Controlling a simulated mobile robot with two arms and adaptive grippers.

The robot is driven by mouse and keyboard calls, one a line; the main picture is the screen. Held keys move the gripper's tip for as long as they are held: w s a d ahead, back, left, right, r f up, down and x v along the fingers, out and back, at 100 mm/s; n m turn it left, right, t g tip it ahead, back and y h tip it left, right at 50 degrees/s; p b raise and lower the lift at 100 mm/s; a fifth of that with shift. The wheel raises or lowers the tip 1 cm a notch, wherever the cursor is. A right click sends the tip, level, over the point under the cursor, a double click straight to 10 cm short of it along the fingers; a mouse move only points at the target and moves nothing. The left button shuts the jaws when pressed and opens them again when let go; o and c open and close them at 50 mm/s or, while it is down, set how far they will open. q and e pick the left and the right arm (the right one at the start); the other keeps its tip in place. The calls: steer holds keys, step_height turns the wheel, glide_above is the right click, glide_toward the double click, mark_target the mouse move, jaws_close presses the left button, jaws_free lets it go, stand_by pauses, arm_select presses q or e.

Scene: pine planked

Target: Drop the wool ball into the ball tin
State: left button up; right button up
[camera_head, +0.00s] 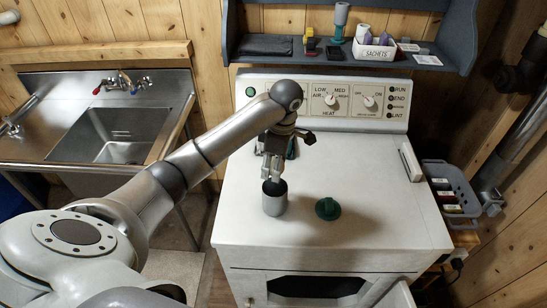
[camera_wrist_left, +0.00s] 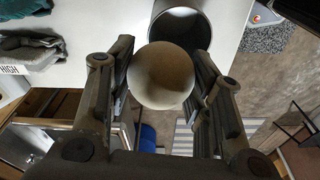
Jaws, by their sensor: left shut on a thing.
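My left gripper (camera_head: 272,170) is above the dryer top, just over the open mouth of the grey ball tin (camera_head: 274,203). In the left wrist view, the gripper (camera_wrist_left: 162,85) is shut on the pale wool ball (camera_wrist_left: 160,76), held between its two fingers. The round tin (camera_wrist_left: 186,22) shows behind and beyond the ball, its dark inside partly hidden by it. The tin stands upright on the white dryer top. The ball is not clearly seen in the head view. My right gripper is not in view.
A dark green knobbed lid (camera_head: 327,208) lies on the dryer top (camera_head: 375,215) right of the tin. The control panel (camera_head: 325,100) and a shelf (camera_head: 345,58) stand behind. A steel sink (camera_head: 110,140) is at left, a grey basket (camera_head: 452,190) at right. The dryer's front right is clear.

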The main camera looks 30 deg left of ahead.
arm_select(q)
steer(key=shift+w+f, duration=0.1)
steer(key=shift+f, duration=0.15)
steer(key=shift+s+r, duration=0.2)
steer(key=shift+s, duration=0.2)
steer(key=o, duration=1.1)
steer(key=shift+w+f, duration=0.1)
steer(key=shift+w, duration=0.05)
steer(key=shift+c, duration=0.2)
steer(key=r, duration=0.4)
steer(key=d+r, duration=0.1)
steer(key=r, duration=0.7)
steer(key=shift+w+d, duration=0.2)
steer(key=shift+w, duration=0.05)
